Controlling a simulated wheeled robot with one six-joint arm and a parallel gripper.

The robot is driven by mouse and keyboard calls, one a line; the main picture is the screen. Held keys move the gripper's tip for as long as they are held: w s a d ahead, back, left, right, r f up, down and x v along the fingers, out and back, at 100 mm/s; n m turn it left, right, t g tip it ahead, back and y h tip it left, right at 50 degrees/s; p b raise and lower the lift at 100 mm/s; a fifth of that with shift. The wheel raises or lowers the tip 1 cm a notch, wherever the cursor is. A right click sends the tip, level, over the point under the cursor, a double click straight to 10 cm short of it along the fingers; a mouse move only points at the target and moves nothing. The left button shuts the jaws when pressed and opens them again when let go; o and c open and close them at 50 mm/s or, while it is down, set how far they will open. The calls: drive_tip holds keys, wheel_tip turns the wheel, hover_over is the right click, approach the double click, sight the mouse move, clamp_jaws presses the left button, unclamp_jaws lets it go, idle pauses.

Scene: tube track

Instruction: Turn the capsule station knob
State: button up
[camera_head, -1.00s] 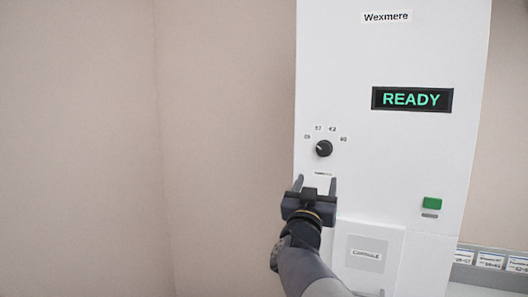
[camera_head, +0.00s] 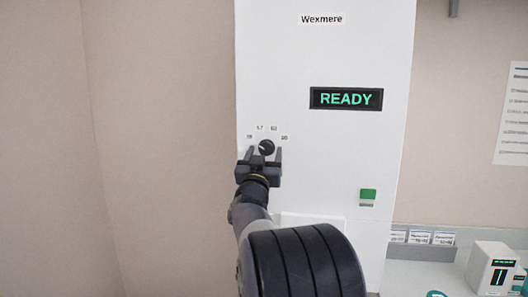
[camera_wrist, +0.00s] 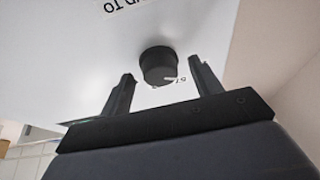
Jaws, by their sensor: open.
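The capsule station (camera_head: 330,170) is a tall white cabinet with a "Wexmere" label and a lit display (camera_head: 346,98) reading READY. Its black round knob (camera_head: 266,147) has a pale pointer mark and small number labels around it. My gripper (camera_head: 262,153) is open in front of the knob, one finger to each side of it in the head view. In the wrist view the knob (camera_wrist: 158,66) shows between and beyond the two fingertips (camera_wrist: 163,70), with a gap to each; I see no contact. The gripper hides the panel just below the knob in the head view.
A green button (camera_head: 368,194) sits lower right on the cabinet. Bare wall lies left.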

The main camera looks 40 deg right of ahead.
drive_tip(key=c, duration=1)
drive_tip(key=shift+o, duration=0.2)
drive_tip(key=shift+m, duration=0.3)
drive_tip(key=m+g+h+b, duration=0.1)
drive_tip(key=m, duration=0.2)
drive_tip(key=shift+w+a+m+g, duration=0.1)
drive_tip(key=shift+w+m+g, duration=0.05)
drive_tip(key=shift+m+g, duration=0.25)
drive_tip(key=shift+w+a+r+m+g+h+p, duration=0.1)
drive_tip(key=shift+m+g+h+p, duration=0.15)
drive_tip(key=shift+m+g, duration=1)
drive_tip(key=shift+r+m+g+h+p, duration=0.15)
drive_tip(key=shift+m+g+h, duration=0.15)
drive_tip(key=shift+m, duration=1.75)
drive_tip(key=shift+f, duration=0.15)
